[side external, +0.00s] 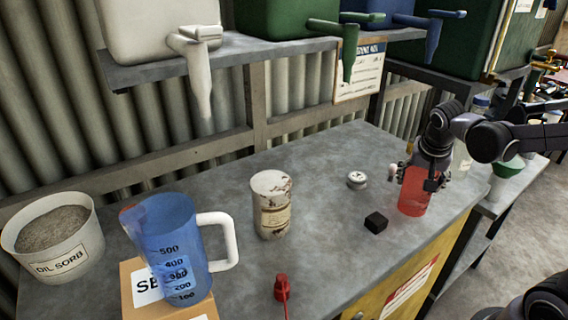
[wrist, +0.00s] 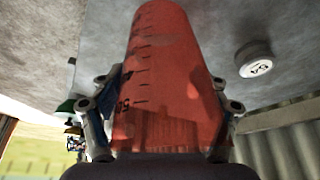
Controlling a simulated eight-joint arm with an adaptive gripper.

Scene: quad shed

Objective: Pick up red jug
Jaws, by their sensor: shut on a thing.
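The red jug (side external: 414,194) is a translucent red vessel near the right end of the grey bench. In the wrist view the red jug (wrist: 165,75) fills the middle, with dark graduation marks on its side. My gripper (side external: 418,178) is at the jug from above and behind. In the wrist view my gripper (wrist: 165,115) has one finger on each side of the jug, shut on it. The jug looks upright in the side view. I cannot tell whether its base touches the bench.
A blue measuring jug (side external: 172,250) and an oil sorb bucket (side external: 55,237) stand far left. A shelf (side external: 225,55) with spouted tanks hangs above.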

